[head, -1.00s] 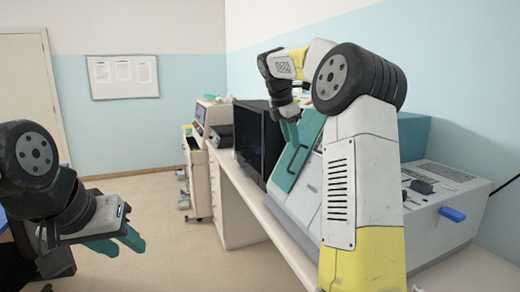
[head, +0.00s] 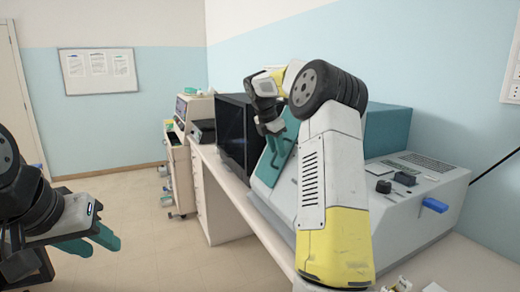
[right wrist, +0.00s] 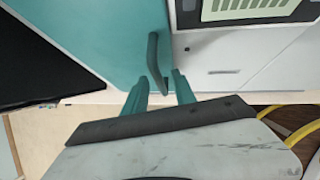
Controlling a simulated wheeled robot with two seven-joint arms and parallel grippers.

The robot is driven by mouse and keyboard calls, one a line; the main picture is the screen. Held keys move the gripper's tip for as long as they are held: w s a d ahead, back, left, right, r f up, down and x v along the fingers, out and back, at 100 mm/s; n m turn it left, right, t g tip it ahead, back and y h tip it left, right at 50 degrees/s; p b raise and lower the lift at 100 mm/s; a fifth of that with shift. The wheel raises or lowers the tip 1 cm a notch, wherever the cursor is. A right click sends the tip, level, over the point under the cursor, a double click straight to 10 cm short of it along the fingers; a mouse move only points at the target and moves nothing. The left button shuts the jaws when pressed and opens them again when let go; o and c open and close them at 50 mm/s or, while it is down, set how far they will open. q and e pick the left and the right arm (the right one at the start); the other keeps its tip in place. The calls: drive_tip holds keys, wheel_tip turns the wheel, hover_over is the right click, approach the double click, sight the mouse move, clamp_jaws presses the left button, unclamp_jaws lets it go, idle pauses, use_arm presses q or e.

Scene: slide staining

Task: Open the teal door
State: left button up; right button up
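The teal door (head: 269,168) is on the front of the slide-staining machine (head: 410,215) and appears closed. My left gripper (head: 96,240) is open and empty, away from the bench at the lower left.
A black monitor (head: 245,135) stands on the white bench (head: 222,190) just left of the machine. A blue lever (head: 435,205) sticks out from the machine's right part. A trolley (head: 180,175) stands further back. The floor left of the bench is clear.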

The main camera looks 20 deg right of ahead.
drive_tip(key=shift+c, duration=0.2)
clamp_jaws()
idle(1.2)
